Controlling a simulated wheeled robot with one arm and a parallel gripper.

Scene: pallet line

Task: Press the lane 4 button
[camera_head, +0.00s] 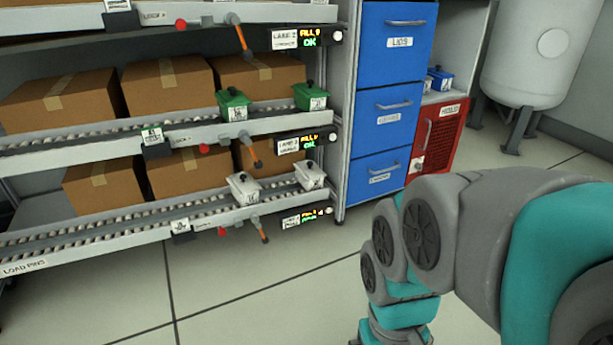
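A flow rack with sloping roller lanes fills the left side. The lowest visible lane has a small sign and display (304,217) at its right end, with orange and green text too small to read surely; its lane number is not clear. A small round pale button (328,211) sits at the right end of that display. The lane above has a similar display (303,142) and button (333,137), and the top one has a display (302,37) and button (338,35). My arm comes in from the lower right; my gripper is out of view.
Two white bins (244,188) and (310,176) stand on the lowest lane, green bins (233,105) above. Orange-tipped levers (262,229) stick out from the rack front. Blue drawers (390,116) and a red cabinet (440,138) stand right. Floor before the rack is clear.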

